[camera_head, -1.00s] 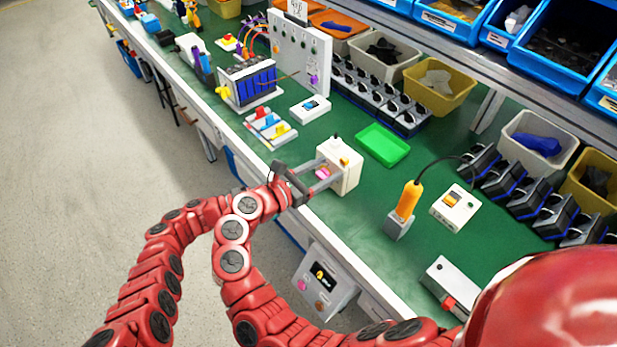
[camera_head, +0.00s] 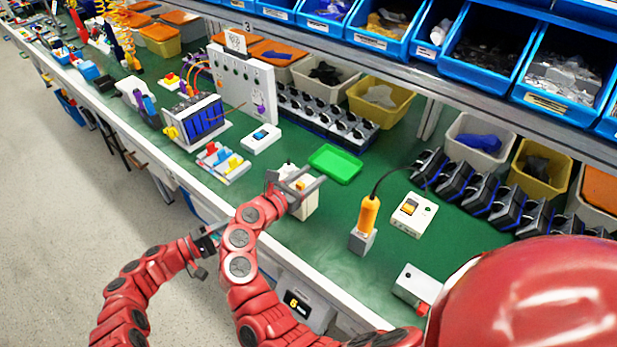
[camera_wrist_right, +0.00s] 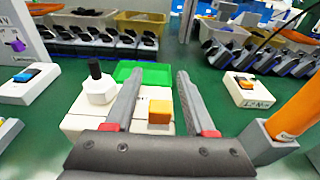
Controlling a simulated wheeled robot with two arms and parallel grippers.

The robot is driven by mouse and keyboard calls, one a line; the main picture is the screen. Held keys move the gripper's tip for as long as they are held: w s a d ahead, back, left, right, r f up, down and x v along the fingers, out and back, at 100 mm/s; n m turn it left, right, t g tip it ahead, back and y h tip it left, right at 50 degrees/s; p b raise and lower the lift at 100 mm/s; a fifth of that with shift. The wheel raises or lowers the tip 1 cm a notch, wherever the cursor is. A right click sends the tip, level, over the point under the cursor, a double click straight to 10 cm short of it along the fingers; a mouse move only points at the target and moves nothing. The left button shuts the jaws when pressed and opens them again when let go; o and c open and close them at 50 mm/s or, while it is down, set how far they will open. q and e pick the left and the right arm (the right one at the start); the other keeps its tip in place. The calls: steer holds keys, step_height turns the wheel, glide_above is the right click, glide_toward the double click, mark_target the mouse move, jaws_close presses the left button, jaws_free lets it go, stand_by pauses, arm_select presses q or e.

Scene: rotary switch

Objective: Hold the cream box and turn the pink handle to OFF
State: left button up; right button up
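The cream box (camera_head: 309,207) stands on the green bench top near its front edge, partly hidden by my right gripper (camera_head: 306,177). In the right wrist view, the box (camera_wrist_right: 76,124) has a black knob on a white hexagonal base (camera_wrist_right: 96,84) and an orange-yellow block (camera_wrist_right: 159,112) on top. My right gripper (camera_wrist_right: 160,76) is open above the box, its fingers apart on either side of the orange block. The pink handle is not visible in either current view. My left gripper (camera_head: 205,244) is left of the box, off the bench's front edge; its fingers are too small to judge.
A green tray (camera_head: 335,164) lies just behind the box. An orange-handled tool in a grey stand (camera_head: 362,240) is to its right, with a white switch box (camera_head: 413,214) beyond. A white rocker-switch box (camera_head: 261,138) is at the back left.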

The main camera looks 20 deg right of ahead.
jaws_close()
stand_by(1.1)
